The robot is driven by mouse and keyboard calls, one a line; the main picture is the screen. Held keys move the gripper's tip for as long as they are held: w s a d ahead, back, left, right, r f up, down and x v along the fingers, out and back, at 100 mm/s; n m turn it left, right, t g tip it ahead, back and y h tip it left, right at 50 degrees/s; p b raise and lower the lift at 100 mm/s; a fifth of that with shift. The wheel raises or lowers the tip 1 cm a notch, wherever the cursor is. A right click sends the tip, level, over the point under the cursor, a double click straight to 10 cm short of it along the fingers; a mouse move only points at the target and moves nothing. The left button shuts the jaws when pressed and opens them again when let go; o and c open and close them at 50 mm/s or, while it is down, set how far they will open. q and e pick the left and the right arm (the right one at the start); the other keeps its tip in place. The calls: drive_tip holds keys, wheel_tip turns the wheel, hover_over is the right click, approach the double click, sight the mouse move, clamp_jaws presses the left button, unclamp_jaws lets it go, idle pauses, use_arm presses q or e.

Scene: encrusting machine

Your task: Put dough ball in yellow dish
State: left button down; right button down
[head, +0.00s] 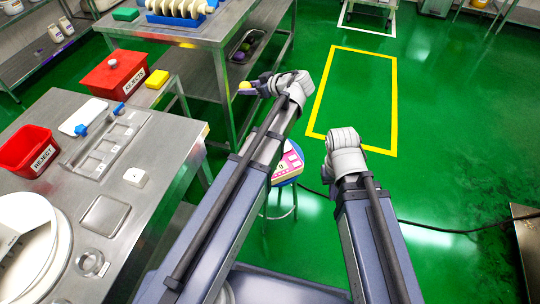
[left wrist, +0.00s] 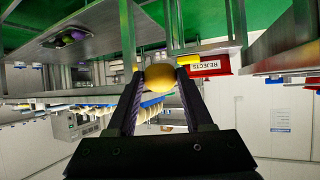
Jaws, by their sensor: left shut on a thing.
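My left gripper (head: 250,87) is shut on a round golden-yellow dough ball (head: 245,86), held in the air beside the back table. In the left wrist view the dough ball (left wrist: 159,78) sits between the tips of the two dark fingers (left wrist: 160,80). A small yellow box-like thing (head: 157,79) lies on the steel surface right of the red reject bin. I cannot tell whether it is the yellow dish. A yellow thing beside the red bin also shows in the left wrist view (left wrist: 194,66). My right arm shows, but its gripper is hidden.
The back steel table (head: 190,32) carries a blue rack with pale discs. A metal tray (head: 240,52) with coloured items is on its lower shelf. Red reject bins (head: 115,74) stand left. A stool (head: 284,184) holding a pink-and-white device stands below my left arm. Green floor is open right.

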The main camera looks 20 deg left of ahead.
use_arm(q)
drive_tip(key=s+d+f+m+t+h+b, duration=0.2)
drive_tip(key=d+f+m+t+b, duration=0.1)
drive_tip(key=d+f+b, duration=0.6)
wheel_tip(320, 180, down, 2)
drive_tip(key=shift+s+f, duration=0.25)
drive_tip(key=shift+f+b, duration=0.15)
drive_tip(key=shift+b, duration=0.2)
wheel_tip(320, 180, down, 10)
drive_tip(key=b, duration=0.9)
drive_tip(key=shift+b, duration=0.35)
